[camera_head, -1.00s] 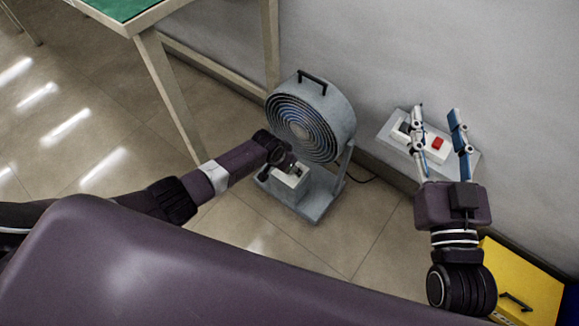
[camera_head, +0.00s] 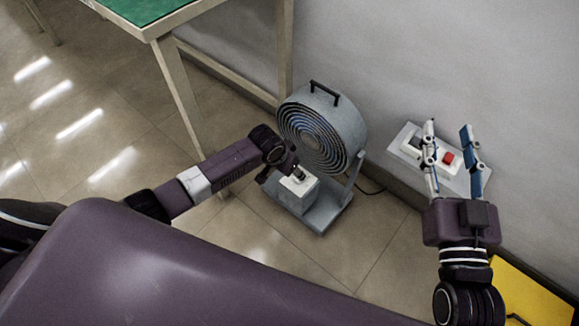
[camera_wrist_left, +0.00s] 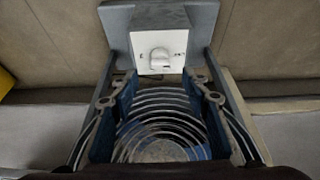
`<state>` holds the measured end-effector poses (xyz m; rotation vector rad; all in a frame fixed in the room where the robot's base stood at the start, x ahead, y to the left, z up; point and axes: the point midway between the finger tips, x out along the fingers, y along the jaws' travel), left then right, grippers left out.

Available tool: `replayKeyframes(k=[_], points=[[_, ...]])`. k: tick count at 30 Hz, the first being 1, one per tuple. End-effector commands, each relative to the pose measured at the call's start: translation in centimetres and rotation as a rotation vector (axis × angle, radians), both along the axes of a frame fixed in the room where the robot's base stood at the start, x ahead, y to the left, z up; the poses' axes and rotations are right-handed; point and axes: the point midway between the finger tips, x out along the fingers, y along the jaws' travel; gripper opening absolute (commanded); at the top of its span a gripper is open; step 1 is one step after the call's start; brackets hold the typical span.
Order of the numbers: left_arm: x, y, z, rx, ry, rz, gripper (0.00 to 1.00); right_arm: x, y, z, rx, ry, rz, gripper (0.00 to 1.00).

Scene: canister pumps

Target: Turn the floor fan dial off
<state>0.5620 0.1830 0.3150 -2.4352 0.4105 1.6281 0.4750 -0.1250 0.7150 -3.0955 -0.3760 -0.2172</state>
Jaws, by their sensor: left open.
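The grey floor fan (camera_head: 322,128) stands on the floor against the wall. A white control box (camera_head: 299,191) sits on its base in front of the round grille. In the left wrist view, the box's white dial (camera_wrist_left: 159,58) faces me, with small dark marks on both sides. My left gripper (camera_wrist_left: 160,84) is open, its fingers short of the dial on either side, with the grille behind them. In the head view my left gripper (camera_head: 292,170) is just above the box and its fingertips are hard to make out. My right gripper (camera_head: 449,128) is open and empty, away from the fan.
A grey panel with a red switch (camera_head: 448,158) lies by the wall behind my right gripper. A green-topped table (camera_head: 143,8) stands left of the fan. A yellow case (camera_head: 530,298) is at lower right. Floor in front of the fan is clear.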

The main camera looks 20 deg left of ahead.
Motion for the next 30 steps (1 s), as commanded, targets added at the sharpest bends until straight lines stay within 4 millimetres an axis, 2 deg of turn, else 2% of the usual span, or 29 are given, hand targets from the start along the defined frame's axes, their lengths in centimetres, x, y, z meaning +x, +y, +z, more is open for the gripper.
replayKeyframes(k=[4,10,28,30], points=[[-0.6,0.2,1.8,-0.001,-0.002,0.0,0.43,0.0,0.0,0.0,0.0,0.0,0.0,0.4],[-1.2,0.4,3.0,0.0,0.0,0.0,0.43,0.0,0.0,0.0,0.0,0.0,0.0,0.4],[-1.2,0.4,3.2,-0.001,-0.001,0.0,0.43,0.0,0.0,0.0,0.0,0.0,0.0,0.4],[-1.3,-0.1,3.3,-0.01,-0.009,-0.006,0.43,0.0,0.0,0.0,0.0,0.0,0.0,0.4]])
